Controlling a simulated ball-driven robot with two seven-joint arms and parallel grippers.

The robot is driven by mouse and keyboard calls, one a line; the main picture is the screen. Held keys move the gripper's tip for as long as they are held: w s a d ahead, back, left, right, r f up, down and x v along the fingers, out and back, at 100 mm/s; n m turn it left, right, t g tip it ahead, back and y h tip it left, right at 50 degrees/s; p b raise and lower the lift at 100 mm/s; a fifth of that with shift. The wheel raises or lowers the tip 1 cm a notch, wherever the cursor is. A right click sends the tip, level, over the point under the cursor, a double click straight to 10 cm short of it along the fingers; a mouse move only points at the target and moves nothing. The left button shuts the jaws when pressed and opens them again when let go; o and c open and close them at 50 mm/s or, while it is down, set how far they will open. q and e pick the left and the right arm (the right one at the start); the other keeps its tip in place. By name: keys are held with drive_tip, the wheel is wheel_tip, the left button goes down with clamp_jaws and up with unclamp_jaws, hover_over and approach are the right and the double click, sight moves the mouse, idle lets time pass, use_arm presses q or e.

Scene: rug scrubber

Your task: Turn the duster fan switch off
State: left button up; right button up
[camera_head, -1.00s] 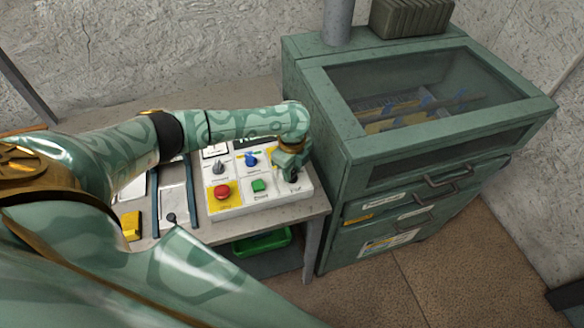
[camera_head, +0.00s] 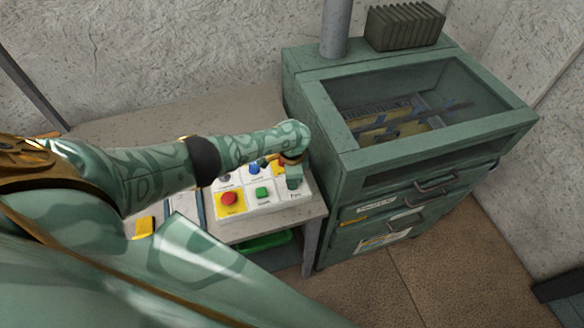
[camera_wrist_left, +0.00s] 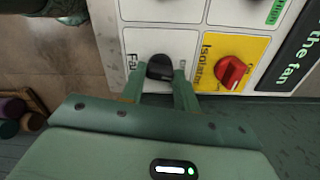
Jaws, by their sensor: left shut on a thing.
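The white control panel (camera_head: 262,205) sits at the front right of the bench. Its black fan switch (camera_wrist_left: 160,66), on a white square with a partly covered label, shows in the left wrist view. My left gripper (camera_wrist_left: 158,84) is shut on this switch, with one finger on each side. In the head view my left gripper (camera_head: 294,176) is over the panel's right part and hides the switch. The duster cabinet (camera_head: 350,170), green with a clear window on top, stands right of the bench. My right gripper is not in view.
A red button (camera_head: 230,198) on yellow, a green button (camera_head: 262,193) and a blue knob (camera_head: 254,168) are close to my left gripper. A red isolator knob (camera_wrist_left: 232,72) is beside the fan switch. A green tray (camera_head: 264,241) is under the bench.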

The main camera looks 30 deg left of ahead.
use_arm(q)
drive_tip(key=shift+n+p, duration=0.4)
drive_tip(key=shift+n, duration=0.7)
drive_tip(key=o, duration=1)
drive_tip(key=shift+r, duration=0.1)
wheel_tip(320, 180, up, 7)
drive_tip(key=p, duration=0.4)
drive_tip(key=shift+f+p, duration=0.2)
drive_tip(key=shift+p, duration=0.15)
wheel_tip(320, 180, up, 10)
drive_tip(key=p, duration=0.3)
drive_tip(key=shift+f, duration=0.25)
